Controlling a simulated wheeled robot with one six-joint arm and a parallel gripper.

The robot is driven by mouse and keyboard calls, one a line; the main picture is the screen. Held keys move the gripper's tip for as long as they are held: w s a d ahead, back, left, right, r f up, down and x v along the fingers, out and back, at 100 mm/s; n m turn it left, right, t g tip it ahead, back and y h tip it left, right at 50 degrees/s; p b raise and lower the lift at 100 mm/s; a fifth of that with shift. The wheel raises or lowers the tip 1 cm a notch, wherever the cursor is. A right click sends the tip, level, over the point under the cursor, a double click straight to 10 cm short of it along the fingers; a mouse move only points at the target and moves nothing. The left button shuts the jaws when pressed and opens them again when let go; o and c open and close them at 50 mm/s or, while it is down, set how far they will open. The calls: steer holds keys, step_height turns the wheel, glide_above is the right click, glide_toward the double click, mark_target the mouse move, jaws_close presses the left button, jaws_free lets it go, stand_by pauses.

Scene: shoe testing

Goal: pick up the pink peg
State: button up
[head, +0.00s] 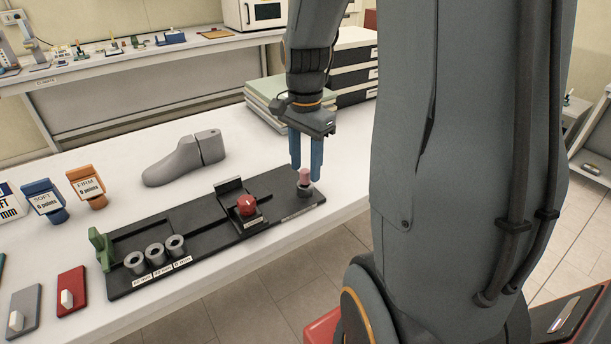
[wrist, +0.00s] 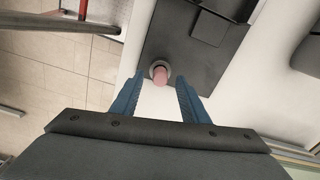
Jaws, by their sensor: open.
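The pink peg (head: 304,175) stands upright in a grey ring holder (head: 305,188) at the right end of the black board (head: 215,240). My gripper (head: 306,166) points down over it, open, with one blue finger on each side of the peg's top in the head view. In the wrist view the peg (wrist: 160,75) shows end-on in its ring, just beyond and between the fingertips of my gripper (wrist: 158,80). I cannot tell whether either finger touches the peg.
A red knob (head: 246,205) and three empty grey rings (head: 155,254) sit on the board. A grey shoe last (head: 185,160) lies behind it. Green folders (head: 268,98) and stacked dark boxes stand behind my gripper. The table's front edge runs close to the board.

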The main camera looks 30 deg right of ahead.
mark_target(305, 181)
steer(key=shift+f, duration=1.25)
steer(key=shift+c, duration=0.3)
jaws_close()
